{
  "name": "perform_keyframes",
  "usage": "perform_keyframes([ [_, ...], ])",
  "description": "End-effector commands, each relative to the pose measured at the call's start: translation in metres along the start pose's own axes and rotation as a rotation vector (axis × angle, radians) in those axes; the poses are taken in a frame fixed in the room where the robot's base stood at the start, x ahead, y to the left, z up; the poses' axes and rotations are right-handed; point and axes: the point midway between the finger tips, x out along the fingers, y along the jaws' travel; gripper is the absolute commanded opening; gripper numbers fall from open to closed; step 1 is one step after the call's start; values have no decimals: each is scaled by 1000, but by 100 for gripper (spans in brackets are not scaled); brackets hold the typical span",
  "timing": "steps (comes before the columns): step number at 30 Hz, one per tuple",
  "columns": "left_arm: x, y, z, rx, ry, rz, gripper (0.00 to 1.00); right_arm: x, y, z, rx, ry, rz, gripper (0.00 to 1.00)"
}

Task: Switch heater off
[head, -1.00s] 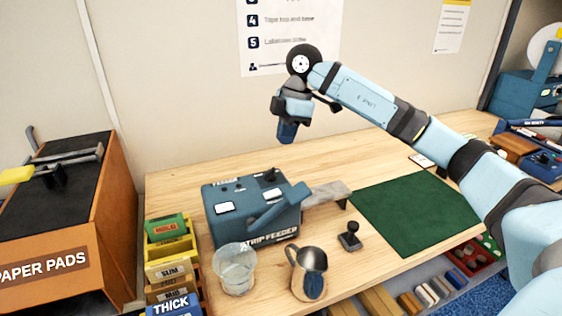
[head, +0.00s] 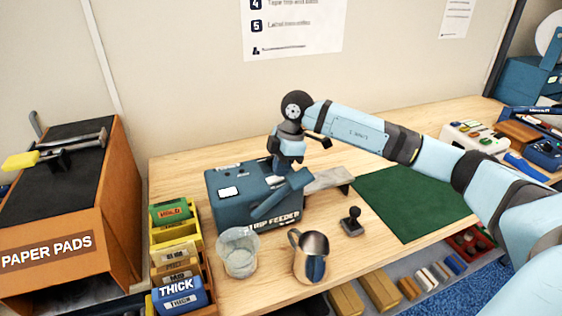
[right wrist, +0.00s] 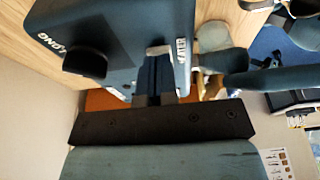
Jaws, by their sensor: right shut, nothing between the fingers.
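The blue strip feeder (head: 240,205) stands on the wooden bench, with a white label, small controls on its top and a lever at its front right. My right gripper (head: 276,168) is shut and empty, pointing down at the feeder's top. In the right wrist view, the shut fingers (right wrist: 157,75) are close over the feeder's top (right wrist: 120,30). A black knob (right wrist: 85,62) lies left of them, beside lettering that reads like LONG. My left gripper is not in view.
A clear cup (head: 240,252) and a metal jug (head: 310,257) stand before the feeder. A black-handled stamp (head: 351,222) and a green mat (head: 412,200) lie to the right. Coloured boxes and the paper pads case (head: 50,240) are at left.

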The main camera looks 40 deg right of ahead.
Motion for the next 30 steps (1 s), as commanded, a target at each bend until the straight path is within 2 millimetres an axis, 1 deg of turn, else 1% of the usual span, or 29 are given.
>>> perform_keyframes([
  [6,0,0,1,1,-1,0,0,1,0,1,1,5,-1,0],
  [10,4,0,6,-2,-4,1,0,11,-1,8,4,85,-3,0],
  [12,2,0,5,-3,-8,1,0,8,0,5,-1,97,-2,0],
  [20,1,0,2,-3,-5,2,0,7,0,3,-1,95,-2,0],
  [30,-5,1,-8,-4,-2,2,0,4,0,-10,0,95,-1,0],
])
